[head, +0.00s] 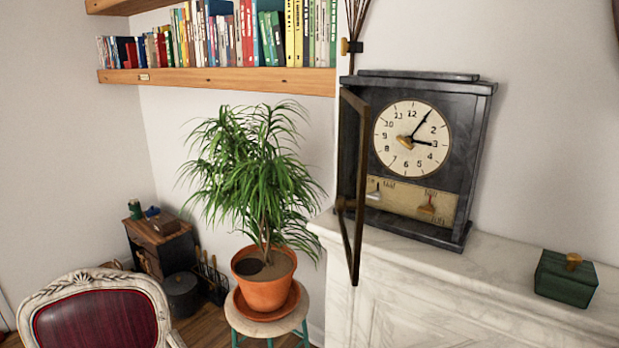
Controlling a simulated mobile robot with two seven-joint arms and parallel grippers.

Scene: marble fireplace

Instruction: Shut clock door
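A dark, box-shaped clock (464,162) stands upright on the marble mantel, with a round cream dial (412,138) and a tan panel below it. Its framed door (358,235) is hinged at the clock's left side and stands wide open, swung out toward me and seen nearly edge-on. The door's lower end reaches down past the mantel's front edge in the picture. The dial and the inside of the clock are uncovered. Neither of my grippers shows in the head view.
The white marble mantel (500,272) is clear between the clock and a small green box (566,278) at the right. A potted plant (263,278) on a stool stands left of the mantel, its leaves close to the door. A wooden bookshelf (220,78) hangs at upper left, above a carved chair (95,310).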

